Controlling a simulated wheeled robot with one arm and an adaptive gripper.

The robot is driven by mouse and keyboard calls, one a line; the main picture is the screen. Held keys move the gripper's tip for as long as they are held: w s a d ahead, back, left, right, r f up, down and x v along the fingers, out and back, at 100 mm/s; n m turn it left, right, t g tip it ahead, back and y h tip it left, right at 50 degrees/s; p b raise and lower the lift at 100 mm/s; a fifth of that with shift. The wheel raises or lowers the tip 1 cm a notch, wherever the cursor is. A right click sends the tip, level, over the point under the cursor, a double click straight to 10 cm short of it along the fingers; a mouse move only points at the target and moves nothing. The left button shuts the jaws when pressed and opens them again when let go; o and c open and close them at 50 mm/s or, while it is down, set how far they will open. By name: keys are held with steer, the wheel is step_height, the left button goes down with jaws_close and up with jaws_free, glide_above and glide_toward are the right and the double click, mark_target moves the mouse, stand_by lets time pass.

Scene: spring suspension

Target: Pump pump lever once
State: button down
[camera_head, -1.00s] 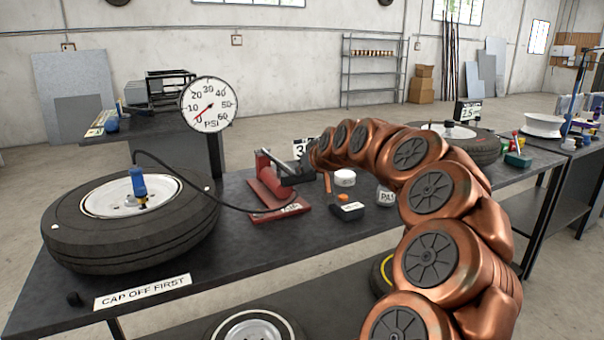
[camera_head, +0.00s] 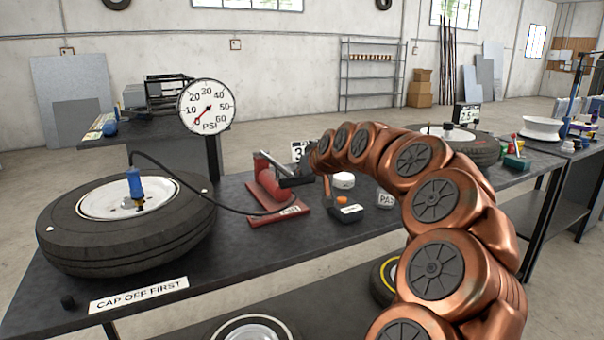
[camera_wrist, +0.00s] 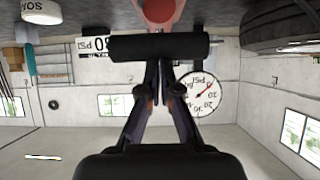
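The red pump (camera_head: 268,186) stands on its red base on the dark bench. Its grey lever (camera_head: 271,162) slopes down to the right and ends in a black crosswise handle. In the wrist view, which looks upside down, the black handle (camera_wrist: 125,48) lies across the tips of my gripper (camera_wrist: 159,62). The two fingers converge and look shut, with the tips at the handle and partly hidden behind it; they do not appear to wrap it. In the head view, my arm covers part of the gripper. The gauge (camera_head: 206,106) needle points near 0.
A tire (camera_head: 120,245) with a blue chuck (camera_head: 135,184) on its valve stands left, joined by a black hose. A "CAP OFF FIRST" sign (camera_head: 139,294) is at the front edge.

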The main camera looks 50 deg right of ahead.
steer(key=r+v, duration=0.1)
steer(key=v, duration=0.5)
steer(key=w+r+v, duration=0.1)
steer(key=v, duration=0.5)
steer(key=shift+d+r, duration=0.2)
steer(key=shift+r, duration=0.3)
stand_by(0.5)
